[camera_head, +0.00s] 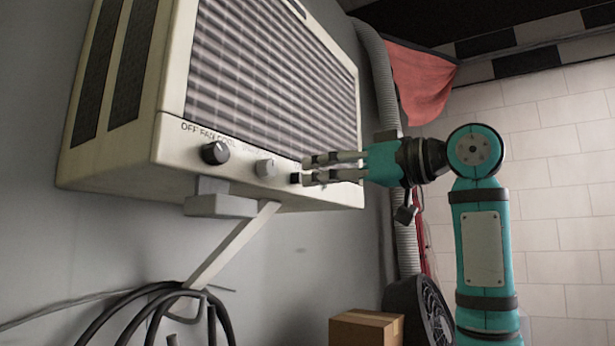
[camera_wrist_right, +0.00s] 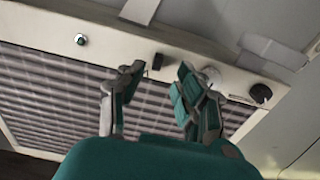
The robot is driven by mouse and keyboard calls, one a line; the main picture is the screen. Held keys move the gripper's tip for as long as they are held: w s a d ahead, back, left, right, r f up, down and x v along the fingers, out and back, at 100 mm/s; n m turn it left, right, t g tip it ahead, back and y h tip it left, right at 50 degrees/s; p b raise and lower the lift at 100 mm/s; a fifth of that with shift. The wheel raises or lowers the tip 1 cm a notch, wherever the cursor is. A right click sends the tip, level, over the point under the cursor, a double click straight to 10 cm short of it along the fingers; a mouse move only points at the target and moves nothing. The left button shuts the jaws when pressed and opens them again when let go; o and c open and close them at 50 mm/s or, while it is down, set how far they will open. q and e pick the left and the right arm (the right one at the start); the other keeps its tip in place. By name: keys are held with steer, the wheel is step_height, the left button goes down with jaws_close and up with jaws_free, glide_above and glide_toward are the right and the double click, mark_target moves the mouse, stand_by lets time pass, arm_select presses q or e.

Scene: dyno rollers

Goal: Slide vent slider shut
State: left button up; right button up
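The vent slider seems to be the small black tab (camera_head: 295,178) on the front lower strip of the cream air conditioner (camera_head: 150,150). In the right wrist view the black tab (camera_wrist_right: 158,61) shows just beyond the gap between my fingertips. My right gripper (camera_head: 308,169) reaches in from the right at the strip, its two fingers apart. In the right wrist view the gripper (camera_wrist_right: 157,72) is open and empty. I cannot tell whether a finger touches the tab. The slider's slot is not clear. My left gripper is not in view.
A black knob (camera_head: 215,152) and a grey knob (camera_head: 265,168) stand out left of the tab. The right wrist view shows a small round button (camera_wrist_right: 81,39). A bracket (camera_head: 232,245) holds the unit; a cardboard box (camera_head: 366,328) and ribbed hose (camera_head: 383,80) are nearby.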

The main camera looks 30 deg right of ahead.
steer(key=v, duration=0.8)
steer(key=shift+s, duration=0.35)
steer(key=shift+r, duration=0.1)
